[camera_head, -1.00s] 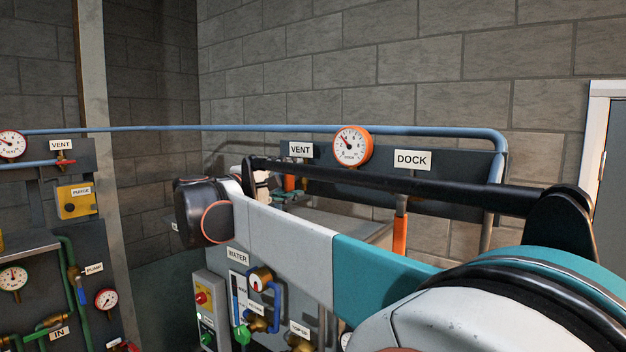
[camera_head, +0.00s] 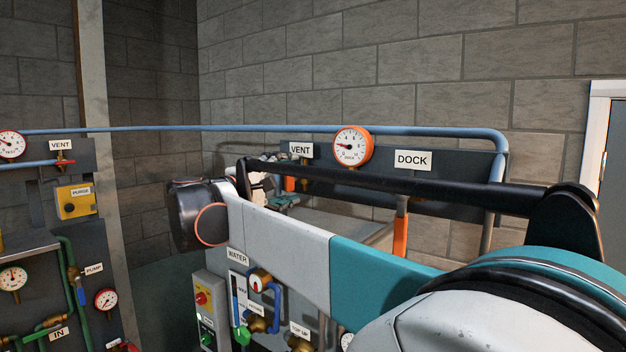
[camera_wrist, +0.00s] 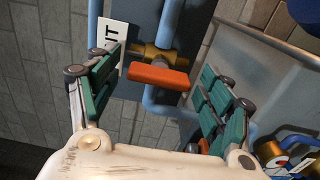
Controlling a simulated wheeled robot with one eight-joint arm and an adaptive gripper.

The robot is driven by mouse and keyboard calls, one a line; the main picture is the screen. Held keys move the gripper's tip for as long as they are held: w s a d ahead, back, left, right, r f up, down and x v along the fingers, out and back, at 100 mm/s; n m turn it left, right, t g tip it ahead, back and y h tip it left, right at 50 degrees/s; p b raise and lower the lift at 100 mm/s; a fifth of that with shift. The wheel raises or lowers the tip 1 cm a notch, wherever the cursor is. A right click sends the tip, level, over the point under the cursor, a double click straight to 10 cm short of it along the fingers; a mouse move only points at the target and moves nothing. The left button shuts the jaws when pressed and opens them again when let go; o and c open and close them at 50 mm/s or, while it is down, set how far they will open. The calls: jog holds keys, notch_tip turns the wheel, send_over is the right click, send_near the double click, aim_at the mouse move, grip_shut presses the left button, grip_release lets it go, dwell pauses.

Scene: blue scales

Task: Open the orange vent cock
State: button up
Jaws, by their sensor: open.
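The orange vent cock handle (camera_wrist: 160,78) shows in the wrist view as a short bar on a brass body (camera_wrist: 150,54). It lies between the spread fingers of my gripper (camera_wrist: 160,64), apart from both. The green-padded fingers are open, one to the left of the handle and one to the right. In the head view my gripper (camera_head: 283,201) is small and mostly behind my own arm, below the VENT label (camera_head: 300,149). A bit of orange (camera_head: 290,184) shows beside it there. The orange-rimmed dock gauge (camera_head: 352,146) is to the right of the label.
Blue pipes (camera_wrist: 206,18) run close beside the cock. The DOCK label (camera_head: 412,160) and an orange upright handle (camera_head: 400,235) are further right. Other panels with gauges and valves stand at left and below, including the WATER panel (camera_head: 237,256).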

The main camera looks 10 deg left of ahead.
jog(key=v, duration=1.1)
jog(key=shift+d, duration=0.1)
